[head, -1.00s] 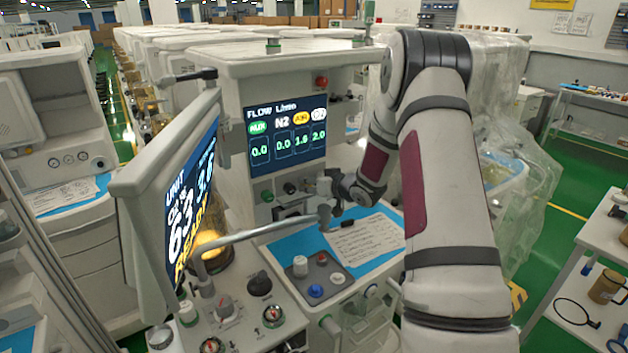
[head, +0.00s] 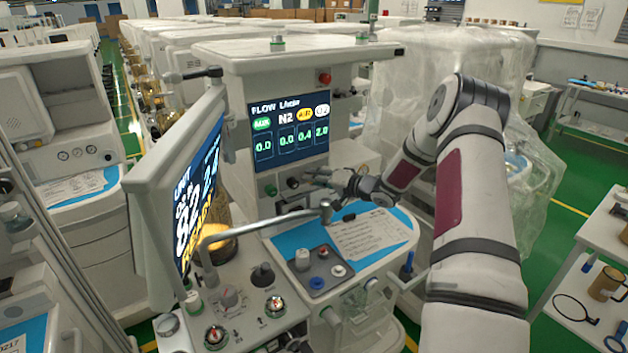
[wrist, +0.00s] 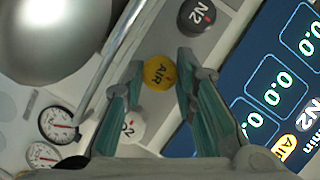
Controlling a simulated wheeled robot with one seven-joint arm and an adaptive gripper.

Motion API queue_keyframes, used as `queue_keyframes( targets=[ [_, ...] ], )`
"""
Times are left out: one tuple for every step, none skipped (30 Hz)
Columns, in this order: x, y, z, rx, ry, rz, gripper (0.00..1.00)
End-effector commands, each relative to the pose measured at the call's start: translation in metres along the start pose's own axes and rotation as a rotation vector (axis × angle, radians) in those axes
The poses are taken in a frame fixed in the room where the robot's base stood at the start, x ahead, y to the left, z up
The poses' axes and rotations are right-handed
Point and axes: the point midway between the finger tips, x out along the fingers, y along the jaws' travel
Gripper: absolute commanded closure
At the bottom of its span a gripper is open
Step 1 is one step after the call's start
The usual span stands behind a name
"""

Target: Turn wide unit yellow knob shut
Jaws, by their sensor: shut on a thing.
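The yellow knob marked AIR (wrist: 159,73) shows between the two fingertips of my gripper (wrist: 161,80) in the wrist view. The fingers are closed around its sides. In the head view my gripper (head: 322,178) reaches to the panel below the flow screen, and the yellow knob is hidden there. The flow screen (head: 289,132) on the wide unit reads 0.4 under the yellow AIR label, 0.0 under AUX and N2, and 2.0 under the white label.
A dark N2 knob (wrist: 196,15) and a white O2 knob (wrist: 131,127) flank the yellow one closely. Two gauges (wrist: 58,126) lie to the left. A tilted monitor (head: 187,190) and a grey bent arm (head: 265,224) stand in front of the unit, left of my arm.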

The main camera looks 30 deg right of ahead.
Motion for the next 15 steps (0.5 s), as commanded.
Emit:
queue_keyframes(
  targets=[
    [0.0004,0.0016,-0.0005,0.02,0.002,-0.007,1.0],
    [0.0003,0.0017,-0.0005,0.031,0.002,-0.011,1.0],
    [0.0003,0.0017,-0.0005,0.044,0.002,-0.017,1.0],
    [0.0003,0.0016,-0.0005,0.053,0.001,-0.02,1.0],
    [0.0003,0.0015,-0.0005,0.06,0.001,-0.024,1.0],
    [0.0003,0.0013,-0.0005,0.069,0.001,-0.028,1.0],
    [0.0003,0.0013,-0.0005,0.074,0.001,-0.03,1.0],
    [0.0003,0.0012,-0.0005,0.08,0.001,-0.032,1.0],
    [0.0002,0.0012,-0.0006,0.085,0.001,-0.034,1.0],
    [0.0002,0.0011,-0.0005,0.088,0.001,-0.036,1.0],
    [0.0002,0.0011,-0.0006,0.09,0.001,-0.036,1.0],
    [0.0002,0.0011,-0.0005,0.093,0.001,-0.037,1.0],
    [0.0002,0.0011,-0.0006,0.094,0.002,-0.038,1.0],
    [0.0002,0.001,-0.0006,0.095,0.002,-0.038,1.0],
    [0.0002,0.001,-0.0005,0.096,0.002,-0.038,1.0]
  ],
)
